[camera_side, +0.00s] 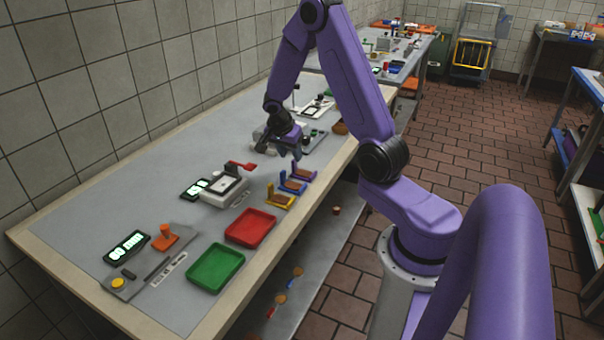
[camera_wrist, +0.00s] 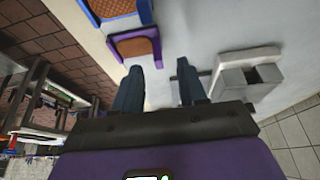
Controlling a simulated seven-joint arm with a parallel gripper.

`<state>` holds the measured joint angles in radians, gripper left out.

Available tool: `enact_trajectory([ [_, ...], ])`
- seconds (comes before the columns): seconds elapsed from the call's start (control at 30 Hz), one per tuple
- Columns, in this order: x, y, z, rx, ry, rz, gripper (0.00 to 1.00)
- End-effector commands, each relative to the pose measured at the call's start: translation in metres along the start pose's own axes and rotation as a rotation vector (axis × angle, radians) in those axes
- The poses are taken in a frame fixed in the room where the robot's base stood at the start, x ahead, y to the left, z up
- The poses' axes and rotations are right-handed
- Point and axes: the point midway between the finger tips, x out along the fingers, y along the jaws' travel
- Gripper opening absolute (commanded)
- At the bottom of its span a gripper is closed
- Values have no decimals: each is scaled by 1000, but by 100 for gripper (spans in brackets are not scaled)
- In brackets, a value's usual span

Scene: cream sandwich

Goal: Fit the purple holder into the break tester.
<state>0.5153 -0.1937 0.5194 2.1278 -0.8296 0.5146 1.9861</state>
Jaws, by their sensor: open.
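The purple holder (camera_side: 305,175) stands at the far end of a row of three holders on the grey bench, with a brown pad in it. It also shows at the top of the wrist view (camera_wrist: 158,46). My gripper (camera_side: 280,150) is above the bench, just beyond the purple holder. In the wrist view its two fingers (camera_wrist: 160,88) are apart with only bare bench between them; the purple holder lies ahead of the left finger. I cannot tell for sure which bench device is the break tester; a grey block-like device (camera_wrist: 245,75) is right of my fingers.
A blue holder (camera_wrist: 118,7) is close beside the purple one, then a yellow holder (camera_side: 280,201). A white scale-like device (camera_side: 224,190), red tray (camera_side: 250,228), green tray (camera_side: 216,268) and a device with an orange part (camera_side: 165,238) stand nearer. The tiled wall borders the bench.

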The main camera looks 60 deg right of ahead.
Motion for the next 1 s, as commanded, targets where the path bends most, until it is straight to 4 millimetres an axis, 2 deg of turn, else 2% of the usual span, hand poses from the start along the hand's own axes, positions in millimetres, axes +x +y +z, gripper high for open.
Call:
enact_trajectory([
  [0.4,45,2,-3,-2,0,2,42],
  [0.77,52,2,-3,-1,0,-1,42],
  [0.9,52,2,-3,-1,0,-1,0],
  [1.0,52,2,-3,-1,0,-1,0],
])
